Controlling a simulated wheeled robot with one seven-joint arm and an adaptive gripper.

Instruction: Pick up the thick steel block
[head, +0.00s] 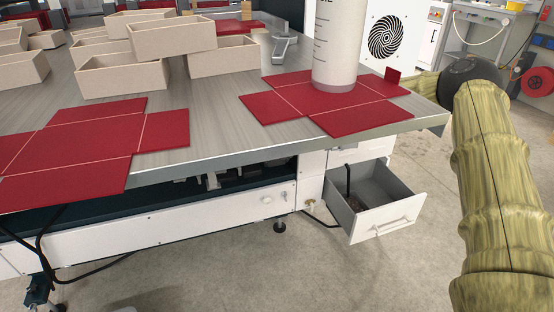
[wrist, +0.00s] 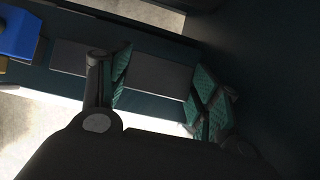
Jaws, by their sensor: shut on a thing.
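In the wrist view, a flat grey block (wrist: 155,80), which looks like the thick steel block, lies between the two green-padded fingers of my gripper (wrist: 162,72). My gripper is shut on it. A grey strip also shows to the left of the left finger; I cannot tell whether it is the same piece. The scene around it is dark, so I cannot tell whether the block is lifted or resting on something. In the head view neither my gripper nor the held block can be seen.
The bench (head: 200,150) holds red flat box blanks (head: 75,150), beige boxes (head: 172,38) and a white cylinder (head: 336,45) over another blank. An open drawer (head: 385,222) juts out below the bench. A blue thing (wrist: 18,32) shows in the wrist view. Floor at front is clear.

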